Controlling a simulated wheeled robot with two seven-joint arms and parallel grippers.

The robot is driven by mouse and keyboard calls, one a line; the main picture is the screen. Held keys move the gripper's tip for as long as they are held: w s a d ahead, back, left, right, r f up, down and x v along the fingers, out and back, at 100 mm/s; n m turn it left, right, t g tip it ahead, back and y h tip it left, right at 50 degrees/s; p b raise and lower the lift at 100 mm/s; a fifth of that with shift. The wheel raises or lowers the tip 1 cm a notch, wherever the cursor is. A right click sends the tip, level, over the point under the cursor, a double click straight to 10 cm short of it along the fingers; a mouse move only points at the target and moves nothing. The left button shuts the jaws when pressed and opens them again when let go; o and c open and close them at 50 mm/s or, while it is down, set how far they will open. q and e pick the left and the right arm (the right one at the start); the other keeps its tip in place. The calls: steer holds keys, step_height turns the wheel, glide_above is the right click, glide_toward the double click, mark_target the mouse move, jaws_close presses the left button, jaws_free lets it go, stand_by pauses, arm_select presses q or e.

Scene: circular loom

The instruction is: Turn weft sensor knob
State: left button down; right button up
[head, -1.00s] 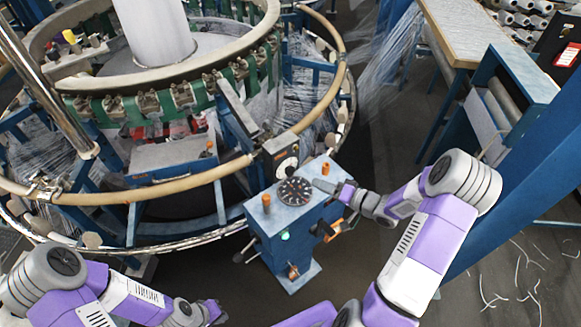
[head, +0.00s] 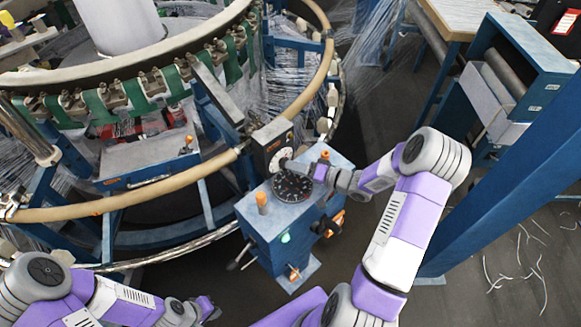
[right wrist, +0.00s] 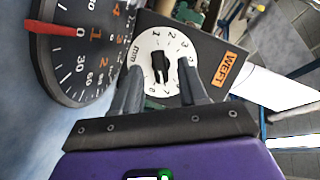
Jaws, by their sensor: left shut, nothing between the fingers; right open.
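The weft sensor knob (right wrist: 160,65) is a black knob on a white numbered dial (right wrist: 178,47), set in a dark box with an orange WEFT label (right wrist: 226,69). In the head view the dial (head: 282,159) sits on the box above the blue console. My right gripper (right wrist: 155,72) is open, its two fingers on either side of the knob in the wrist view; I cannot tell whether they touch it. In the head view the right gripper (head: 292,166) covers part of the dial. My left gripper (head: 207,309) is shut and empty at the bottom left, away from the console.
A large black gauge (head: 292,187) with a red needle lies on the blue console (head: 270,225), close below the right gripper. Orange knobs (head: 262,200) stand on the console. The loom's tan ring (head: 150,208) curves behind. A blue post (head: 510,170) stands at the right.

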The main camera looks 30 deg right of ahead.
steer(key=shift+x, duration=1.15)
jaws_close()
steer(key=shift+r+n+h, duration=0.1)
steer(key=shift+n+h, duration=0.5)
steer(key=shift+n, duration=0.5)
steer(key=shift+n+h+b, duration=0.3)
steer(key=shift+n+h, duration=0.3)
steer(key=shift+n, duration=0.4)
